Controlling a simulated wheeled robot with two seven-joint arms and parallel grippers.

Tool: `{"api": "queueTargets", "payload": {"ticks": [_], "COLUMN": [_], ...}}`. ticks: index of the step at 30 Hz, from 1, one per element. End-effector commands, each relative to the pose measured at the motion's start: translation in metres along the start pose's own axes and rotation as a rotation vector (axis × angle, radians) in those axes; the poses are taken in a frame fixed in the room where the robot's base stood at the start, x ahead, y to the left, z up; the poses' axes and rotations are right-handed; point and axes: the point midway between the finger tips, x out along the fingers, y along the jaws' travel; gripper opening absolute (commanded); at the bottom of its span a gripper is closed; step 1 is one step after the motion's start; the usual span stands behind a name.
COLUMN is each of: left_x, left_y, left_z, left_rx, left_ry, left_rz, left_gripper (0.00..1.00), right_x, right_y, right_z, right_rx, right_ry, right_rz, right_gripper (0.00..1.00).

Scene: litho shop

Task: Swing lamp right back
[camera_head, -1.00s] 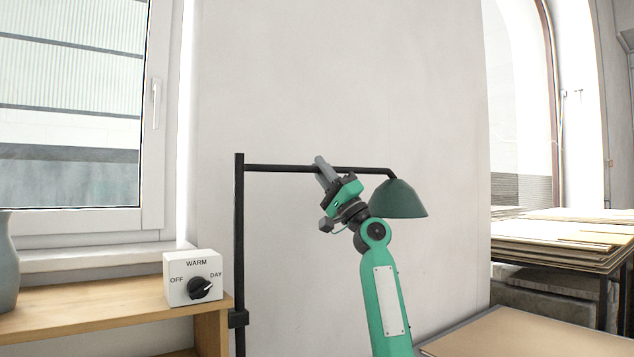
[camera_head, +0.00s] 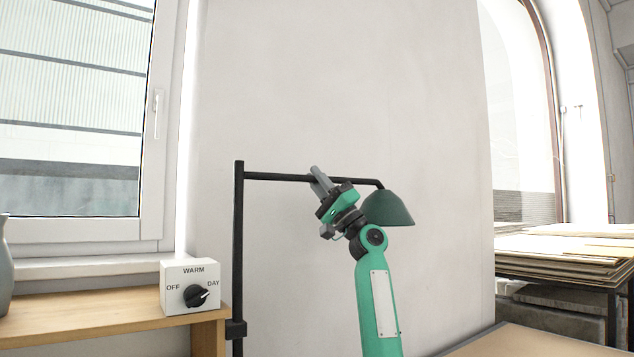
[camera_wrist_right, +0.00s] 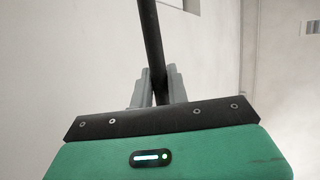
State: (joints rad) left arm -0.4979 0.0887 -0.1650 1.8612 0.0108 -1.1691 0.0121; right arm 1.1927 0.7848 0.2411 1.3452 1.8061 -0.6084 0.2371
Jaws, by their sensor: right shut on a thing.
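The lamp has a black upright post (camera_head: 238,260), a black horizontal arm (camera_head: 275,177) and a dark green shade (camera_head: 388,207) hanging at the arm's right end. My right gripper (camera_head: 318,177) is shut on the lamp arm, a little right of its middle. In the right wrist view the black lamp arm (camera_wrist_right: 151,45) runs between the two grey fingers (camera_wrist_right: 156,88). My green right arm comes up from below, partly in front of the shade's left side. My left gripper is not in view.
A white switch box (camera_head: 190,287) with a black knob pointing to DAY stands on a wooden shelf (camera_head: 100,318) at left. Stacked sheets (camera_head: 560,250) lie on a rack at right. A pale wall (camera_head: 330,80) stands behind the lamp.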

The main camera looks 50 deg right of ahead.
Motion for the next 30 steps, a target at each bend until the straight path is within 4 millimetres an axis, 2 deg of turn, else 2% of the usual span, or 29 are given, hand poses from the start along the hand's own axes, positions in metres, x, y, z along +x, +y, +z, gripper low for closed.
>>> {"api": "queueTargets", "payload": {"ticks": [3, 4, 6, 7, 15, 19, 23, 30], "left_x": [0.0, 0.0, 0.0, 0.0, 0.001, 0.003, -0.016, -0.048], "left_y": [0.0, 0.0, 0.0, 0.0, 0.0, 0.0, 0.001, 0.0], "left_z": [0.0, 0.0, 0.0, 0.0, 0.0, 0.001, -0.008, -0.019], "left_rx": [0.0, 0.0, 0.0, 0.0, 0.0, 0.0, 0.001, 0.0], "left_ry": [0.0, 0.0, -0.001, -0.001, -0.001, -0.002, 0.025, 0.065], "left_rz": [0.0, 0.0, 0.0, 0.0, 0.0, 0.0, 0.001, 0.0], "left_gripper": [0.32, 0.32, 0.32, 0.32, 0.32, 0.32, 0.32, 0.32], "right_x": [0.0, 0.0, 0.0, 0.0, -0.001, -0.01, -0.031, -0.085], "right_y": [0.0, 0.0, 0.0, 0.0, 0.0, 0.002, 0.003, 0.004], "right_z": [0.0, 0.0, 0.0, 0.0, 0.0, 0.001, 0.002, 0.002], "right_rx": [0.0, 0.0, 0.0, 0.0, 0.0, -0.001, -0.001, -0.001], "right_ry": [0.001, 0.001, 0.001, 0.001, 0.001, 0.001, 0.0, 0.001], "right_rz": [0.0, 0.0, 0.0, 0.0, 0.0, 0.002, 0.002, 0.002], "right_gripper": [0.0, 0.22, 0.36, 0.38, 0.38, 0.38, 0.38, 0.38]}}
